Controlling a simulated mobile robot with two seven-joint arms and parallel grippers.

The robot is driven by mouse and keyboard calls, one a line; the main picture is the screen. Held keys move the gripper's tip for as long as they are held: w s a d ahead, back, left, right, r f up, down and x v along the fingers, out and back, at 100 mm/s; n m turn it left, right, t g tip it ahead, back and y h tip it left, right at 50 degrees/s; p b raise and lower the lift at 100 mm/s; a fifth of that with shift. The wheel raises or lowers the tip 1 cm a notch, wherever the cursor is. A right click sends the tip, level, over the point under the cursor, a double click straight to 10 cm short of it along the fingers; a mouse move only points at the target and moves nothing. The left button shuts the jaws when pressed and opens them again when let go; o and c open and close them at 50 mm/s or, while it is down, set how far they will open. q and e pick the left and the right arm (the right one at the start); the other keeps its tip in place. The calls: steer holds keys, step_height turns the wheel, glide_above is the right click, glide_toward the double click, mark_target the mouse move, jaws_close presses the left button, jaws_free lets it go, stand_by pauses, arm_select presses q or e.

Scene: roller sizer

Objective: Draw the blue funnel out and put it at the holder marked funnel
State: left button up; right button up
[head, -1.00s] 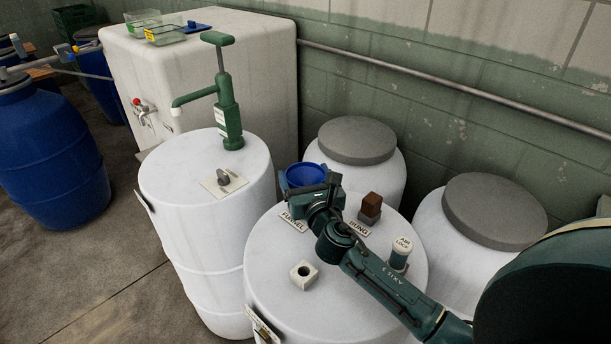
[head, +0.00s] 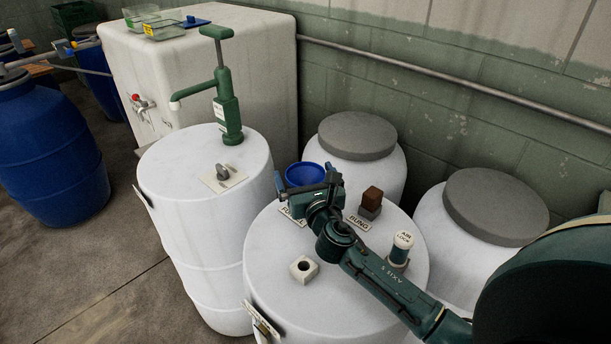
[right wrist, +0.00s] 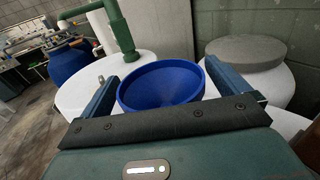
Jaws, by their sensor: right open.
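The blue funnel (head: 305,173) is at the back edge of the front white drum (head: 270,240), behind the label reading FUNNEL (head: 291,215). Its lower part and the holder there are hidden by my gripper. My right gripper (head: 313,188) is open at the funnel. In the right wrist view the funnel's wide bowl (right wrist: 165,85) sits between the two spread fingers of my right gripper (right wrist: 160,74); I cannot tell whether they touch it. A pale square block with an empty dark hole (head: 303,269) is on the drum top. My left gripper is not in view.
A brown bung (head: 372,199) on its stand and an air lock (head: 402,246) stand on the same drum, close to my right arm. A drum with a green pump (head: 228,110) is to the left. Two grey-lidded drums (head: 357,135) stand behind.

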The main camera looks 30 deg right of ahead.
steer(key=s, duration=0.4)
steer(key=s+a, duration=0.1)
steer(key=s, duration=0.3)
steer(key=s+a+b, duration=0.1)
steer(key=s, duration=0.3)
steer(key=shift+a+f, duration=0.1)
steer(key=shift+a, duration=0.05)
steer(key=shift+s, duration=0.5)
steer(key=shift+a, duration=0.1)
